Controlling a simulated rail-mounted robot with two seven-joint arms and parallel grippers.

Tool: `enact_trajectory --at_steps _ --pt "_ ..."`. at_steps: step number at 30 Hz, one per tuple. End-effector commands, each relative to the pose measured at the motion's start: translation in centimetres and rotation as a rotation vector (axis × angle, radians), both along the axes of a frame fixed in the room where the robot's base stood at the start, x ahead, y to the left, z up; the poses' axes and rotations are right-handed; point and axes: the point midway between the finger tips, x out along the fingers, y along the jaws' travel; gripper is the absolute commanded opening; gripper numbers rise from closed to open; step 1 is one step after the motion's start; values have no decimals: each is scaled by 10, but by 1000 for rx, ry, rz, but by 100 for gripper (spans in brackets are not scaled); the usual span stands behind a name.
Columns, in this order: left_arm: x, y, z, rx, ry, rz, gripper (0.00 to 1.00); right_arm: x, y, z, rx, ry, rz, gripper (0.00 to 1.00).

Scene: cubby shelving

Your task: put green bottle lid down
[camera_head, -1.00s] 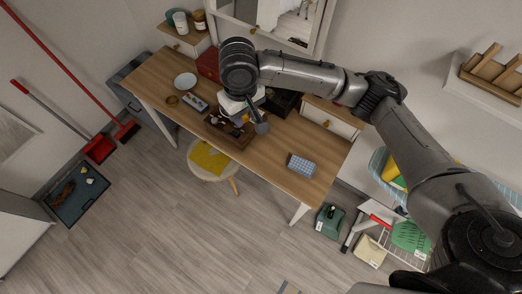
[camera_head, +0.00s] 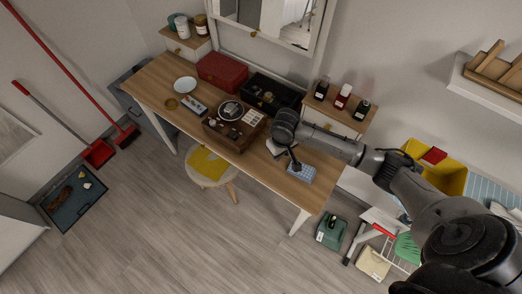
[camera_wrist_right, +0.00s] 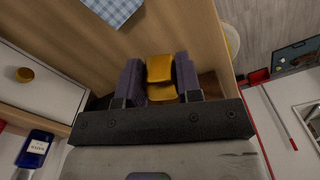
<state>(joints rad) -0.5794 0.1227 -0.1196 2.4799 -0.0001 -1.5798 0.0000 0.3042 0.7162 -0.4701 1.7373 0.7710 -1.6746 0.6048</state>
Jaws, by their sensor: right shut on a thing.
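My right gripper (camera_wrist_right: 159,78) is shut on a small gold-yellow thing (camera_wrist_right: 160,69), which shows between its two dark pads in the right wrist view; I cannot tell for sure that it is the lid. In the head view this gripper (camera_head: 295,165) hangs over the right part of the wooden desk (camera_head: 235,165), by a blue checked item (camera_head: 305,175). Several small labelled bottles (camera_head: 342,97) stand on the small drawer unit behind; I cannot tell which is green. A dark blue one (camera_wrist_right: 34,149) shows in the right wrist view. My left gripper is not in view.
A drawer unit (camera_head: 334,120) with a gold knob (camera_wrist_right: 25,74) stands at the desk's back right. A stool (camera_head: 208,168) is in front.

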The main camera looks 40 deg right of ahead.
Motion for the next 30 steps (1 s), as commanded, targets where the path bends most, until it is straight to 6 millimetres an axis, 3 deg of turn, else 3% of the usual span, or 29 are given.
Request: enact_trajectory --at_steps 9,15,23,30 --pt "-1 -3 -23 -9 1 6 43 67 3 -42 3 -1 -2 10" --pt "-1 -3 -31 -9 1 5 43 91 3 -55 1 -1 0 10" --pt "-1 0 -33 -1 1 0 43 99 3 -61 1 0 1 10" --pt "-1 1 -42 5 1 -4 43 98 3 -87 0 1 1 10"
